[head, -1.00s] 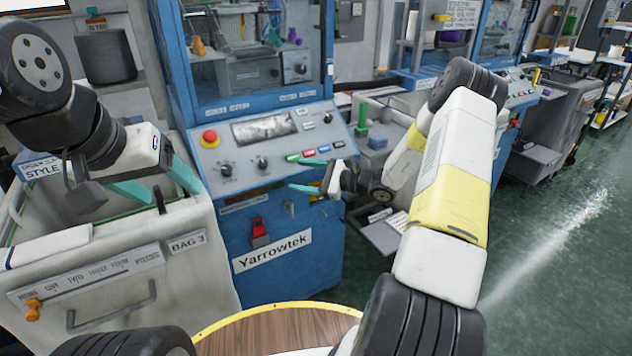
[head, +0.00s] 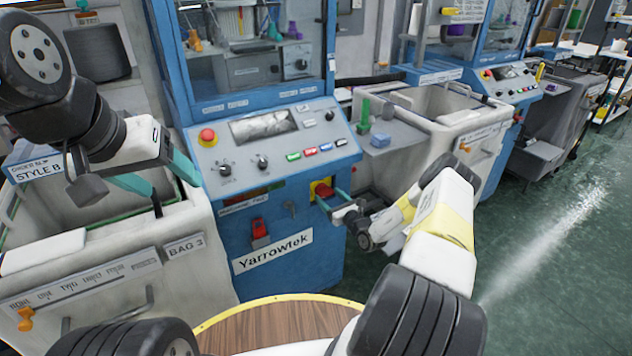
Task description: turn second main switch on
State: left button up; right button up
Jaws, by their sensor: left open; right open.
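On the front of the blue Yarrowtek machine (head: 225,280), a red switch on a yellow plate (head: 321,188) sits low under the control panel. Another red switch (head: 259,229) is further left on the same front, above the Yarrowtek label. My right gripper (head: 329,198) is open, its teal fingers right at the switch on the yellow plate and partly covering it; whether they touch it I cannot tell. My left gripper (head: 176,193) is open and empty above the bin marked BAG 3 (head: 180,275), well away from both switches.
The sloped control panel (head: 270,140) has a red stop button (head: 207,136), knobs and several coloured buttons. A grey-white bin (head: 440,110) and a second blue machine (head: 500,85) stand to the right. A round wooden top (head: 280,325) is in front. Green floor is clear at right.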

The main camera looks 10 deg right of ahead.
jog(key=shift+x, duration=1.15)
jog(key=c, duration=1.1)
